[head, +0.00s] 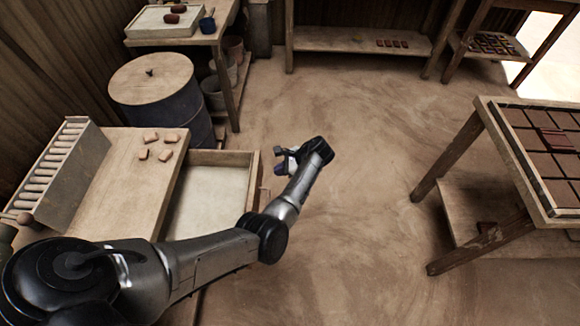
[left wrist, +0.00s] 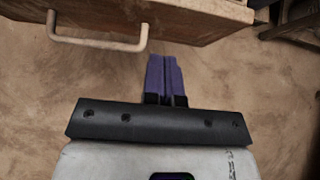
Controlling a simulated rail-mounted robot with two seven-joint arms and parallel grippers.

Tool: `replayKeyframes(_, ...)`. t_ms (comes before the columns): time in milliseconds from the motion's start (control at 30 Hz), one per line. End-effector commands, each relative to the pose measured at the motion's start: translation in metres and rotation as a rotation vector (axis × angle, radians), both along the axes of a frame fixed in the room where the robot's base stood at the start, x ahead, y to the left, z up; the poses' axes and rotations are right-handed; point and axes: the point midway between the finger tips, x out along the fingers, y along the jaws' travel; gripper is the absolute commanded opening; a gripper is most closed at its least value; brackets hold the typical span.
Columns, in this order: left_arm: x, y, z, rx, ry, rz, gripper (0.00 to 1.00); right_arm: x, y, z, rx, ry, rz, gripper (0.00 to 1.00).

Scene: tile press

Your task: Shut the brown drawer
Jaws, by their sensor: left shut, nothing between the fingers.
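The brown drawer (head: 213,195) stands open in the head view, pulled out to the right from under the wooden worktop; its light inside is empty where it shows. My left arm crosses over its near end. In the left wrist view the drawer front (left wrist: 190,22) runs along the top, with a pale bar handle (left wrist: 98,42) at the left. My left gripper (head: 281,163) is beyond the drawer front on its outer side. In the left wrist view its purple fingers (left wrist: 164,60) are shut together and empty, pointing at the front, right of the handle. Contact cannot be told.
The wooden worktop (head: 122,180) holds several small clay pieces and a rack of rollers (head: 58,175). A lidded barrel (head: 165,98) stands behind it. A table with dark tiles (head: 525,200) is at the right. The floor (head: 350,180) between is clear.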

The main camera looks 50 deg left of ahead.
Motion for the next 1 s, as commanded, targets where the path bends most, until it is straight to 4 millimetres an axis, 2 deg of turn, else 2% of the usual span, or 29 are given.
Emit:
replayKeyframes(33,-0.006,0.005,-0.01,0.0,0.002,0.001,0.0,0.0,0.0,-0.005,0.0,0.0,0.0,0.43)
replayKeyframes(133,-0.014,0.013,-0.02,0.001,0.0,0.001,0.0,0.0,0.0,-0.01,0.0,0.0,0.0,0.43)
replayKeyframes(433,-0.037,0.036,-0.018,0.0,-0.001,0.001,0.0,0.0,0.0,-0.013,0.0,0.001,0.0,0.43)
replayKeyframes(1000,-0.042,0.041,-0.016,-0.001,-0.001,0.0,0.0,0.0,0.0,-0.012,-0.001,0.001,0.001,0.43)
